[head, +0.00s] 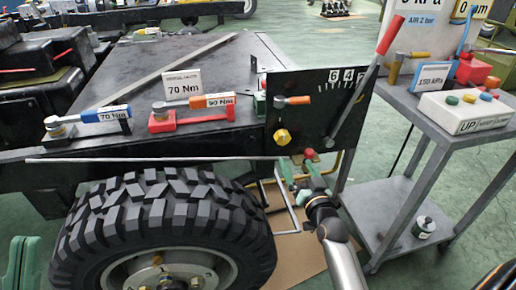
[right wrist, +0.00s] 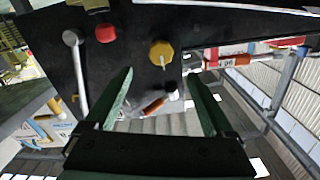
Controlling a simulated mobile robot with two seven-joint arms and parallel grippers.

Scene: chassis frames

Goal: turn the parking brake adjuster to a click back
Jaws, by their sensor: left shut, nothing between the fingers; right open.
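A black panel (head: 325,82) at the frame's corner carries a yellow knob (head: 282,136), which may be the adjuster. A long red-handled lever (head: 366,80) slants up beside a number scale. My right gripper (head: 297,163) is open and empty below the knob, with a red knob (head: 310,154) by its fingertips. In the right wrist view, the yellow knob (right wrist: 161,53) shows between and beyond the two green fingers, apart from them. My left gripper (head: 21,242) is shut and empty at the lower left edge, far from the panel.
A big tyre (head: 165,225) stands below the frame. A thin rod (head: 160,160) runs above it toward the panel. A grey cart (head: 455,145) stands right.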

